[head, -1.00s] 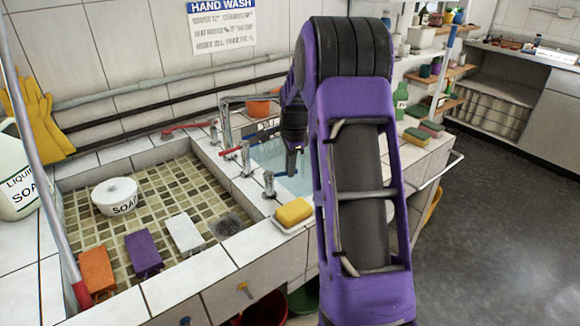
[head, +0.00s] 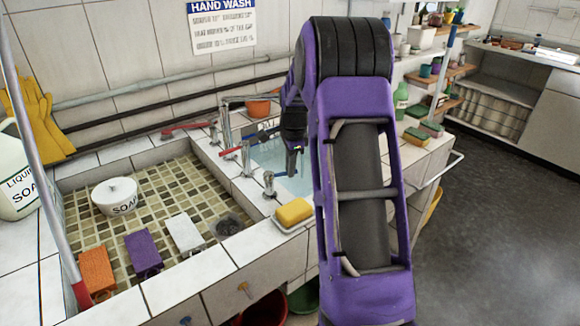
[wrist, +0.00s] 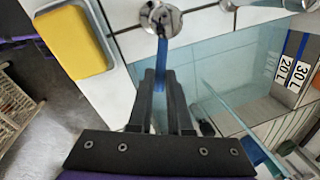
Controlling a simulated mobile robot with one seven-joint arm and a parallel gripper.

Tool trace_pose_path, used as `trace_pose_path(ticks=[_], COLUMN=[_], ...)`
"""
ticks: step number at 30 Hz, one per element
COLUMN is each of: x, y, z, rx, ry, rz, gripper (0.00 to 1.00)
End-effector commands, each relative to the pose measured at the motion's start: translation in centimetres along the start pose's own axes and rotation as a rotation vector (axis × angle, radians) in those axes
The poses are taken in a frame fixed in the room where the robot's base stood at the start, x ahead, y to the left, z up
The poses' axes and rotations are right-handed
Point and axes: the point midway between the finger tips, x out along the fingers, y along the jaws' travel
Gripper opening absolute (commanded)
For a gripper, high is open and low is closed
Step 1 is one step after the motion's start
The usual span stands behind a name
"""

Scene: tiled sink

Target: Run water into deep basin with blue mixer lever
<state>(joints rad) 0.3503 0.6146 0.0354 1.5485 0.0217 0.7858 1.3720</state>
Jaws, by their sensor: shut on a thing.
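The blue mixer lever (wrist: 161,58) extends from a round chrome tap body (wrist: 160,17) at the top of the wrist view. My gripper (wrist: 161,78) is shut on the blue lever, with its two dark fingers close around the lever's end. In the head view, my gripper (head: 291,160) is at the deep basin's near edge, partly hidden by my arm. The chrome tap (head: 268,184) stands on the tiled rim there. The deep basin (wrist: 220,70) looks pale blue inside and has 20L and 30L marks. Running water cannot be made out.
A red lever (head: 231,151) sits on another chrome tap, left of my gripper. A yellow sponge (head: 294,211) lies in a dish on the rim. The shallow tiled basin (head: 185,200) at left holds a soap pot (head: 115,197) and several coloured blocks.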

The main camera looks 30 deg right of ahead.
Motion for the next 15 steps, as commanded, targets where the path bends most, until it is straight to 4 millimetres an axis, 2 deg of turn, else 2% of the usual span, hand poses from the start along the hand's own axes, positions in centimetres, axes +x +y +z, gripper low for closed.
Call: trace_pose_path(ticks=[8,15], x=[-0.1,0.0], y=[-0.1,-1.2], z=[0.0,0.0], rx=[-0.010,-0.180], ry=[-0.003,-0.037], rz=[0.000,0.002], gripper=[0.00,0.00])
